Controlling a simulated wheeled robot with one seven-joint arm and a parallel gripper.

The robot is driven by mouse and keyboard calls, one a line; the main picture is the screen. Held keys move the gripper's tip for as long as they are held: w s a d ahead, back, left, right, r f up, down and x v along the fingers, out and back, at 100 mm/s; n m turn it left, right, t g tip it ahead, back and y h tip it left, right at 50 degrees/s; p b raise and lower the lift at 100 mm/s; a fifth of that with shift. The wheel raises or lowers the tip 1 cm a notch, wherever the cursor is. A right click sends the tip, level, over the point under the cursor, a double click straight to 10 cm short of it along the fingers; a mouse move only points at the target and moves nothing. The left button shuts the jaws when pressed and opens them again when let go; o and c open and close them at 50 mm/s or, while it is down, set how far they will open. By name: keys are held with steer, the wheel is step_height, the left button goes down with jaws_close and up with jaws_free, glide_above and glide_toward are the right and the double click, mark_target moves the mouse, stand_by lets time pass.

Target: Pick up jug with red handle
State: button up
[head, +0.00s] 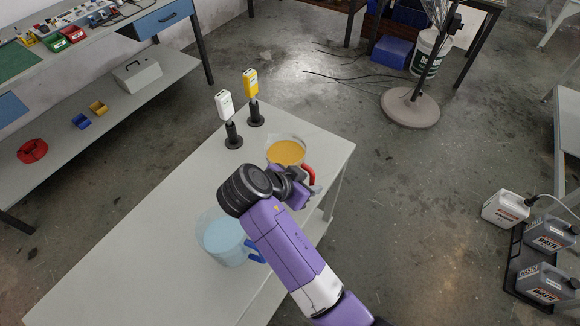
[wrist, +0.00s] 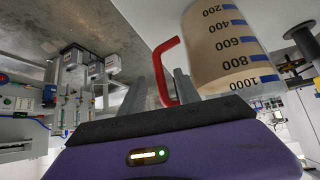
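The jug with the red handle (head: 284,153) stands on the grey table and holds orange liquid. Its red handle (head: 309,172) faces my gripper. In the wrist view the jug (wrist: 222,48) shows upside down with dark volume marks, and the red handle (wrist: 160,52) runs between my fingers. My gripper (wrist: 167,63) looks open around the handle, a finger on each side, with no clear grip seen. In the head view my wrist hides the fingertips. A second jug with a blue handle (head: 222,238) and pale blue liquid stands nearer, partly behind my arm.
Two black stands on the table, left of the jug, hold a white device (head: 224,104) and a yellow device (head: 250,83). The table's left part (head: 130,240) is clear. The table's right edge lies close to the red-handled jug.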

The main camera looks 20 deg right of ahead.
steer(key=shift+x, duration=1.4)
steer(key=shift+c, duration=0.5)
jaws_close()
steer(key=shift+w+r, duration=0.1)
steer(key=shift+w, duration=0.05)
